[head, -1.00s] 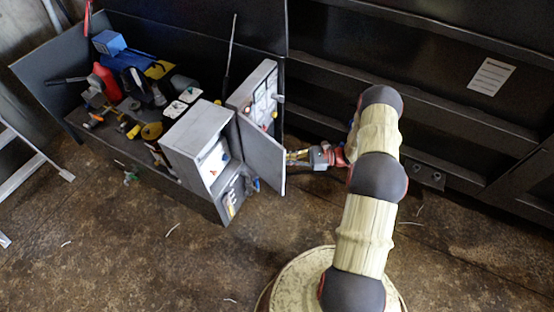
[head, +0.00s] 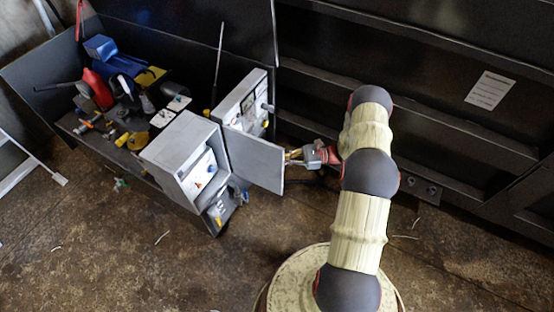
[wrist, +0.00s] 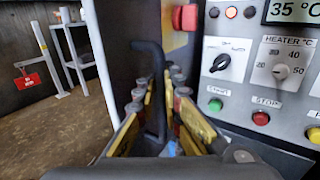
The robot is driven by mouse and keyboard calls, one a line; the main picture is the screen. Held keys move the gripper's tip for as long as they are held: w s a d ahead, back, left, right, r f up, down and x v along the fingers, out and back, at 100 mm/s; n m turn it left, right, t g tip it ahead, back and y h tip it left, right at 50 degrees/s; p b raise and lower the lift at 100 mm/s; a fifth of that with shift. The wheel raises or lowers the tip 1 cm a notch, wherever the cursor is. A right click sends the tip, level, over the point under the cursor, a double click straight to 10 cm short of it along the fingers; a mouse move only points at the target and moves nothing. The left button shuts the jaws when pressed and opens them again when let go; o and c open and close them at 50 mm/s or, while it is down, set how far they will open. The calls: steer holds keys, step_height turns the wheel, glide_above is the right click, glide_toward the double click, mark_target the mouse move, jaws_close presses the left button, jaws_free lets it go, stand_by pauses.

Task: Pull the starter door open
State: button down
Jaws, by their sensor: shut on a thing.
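The starter door (head: 256,162) is a flat grey panel standing ajar between two grey control boxes. Its left edge is close to the left box, and its free edge points right. My gripper (head: 292,156) is at the free edge, on the far side of the panel. In the wrist view the door (wrist: 118,75) stands upright at left of centre. A black bar handle (wrist: 151,75) on it runs down between the yellow-padded fingers of my gripper (wrist: 160,110), which are closed around it. The lower end of the handle is partly hidden by the fingers.
The left grey box (head: 180,145) shows a white inner panel. Behind the door stands a control panel (wrist: 262,80) with knobs and buttons, close right of my fingers.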

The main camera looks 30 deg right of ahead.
steer(key=shift+d, duration=0.1)
steer(key=c, duration=2.3)
jaws_free()
steer(key=shift+s+d, duration=0.1)
steer(key=shift+d, duration=0.05)
steer(key=v, duration=1.1)
steer(key=shift+s+d, duration=0.2)
steer(key=shift+d, duration=0.15)
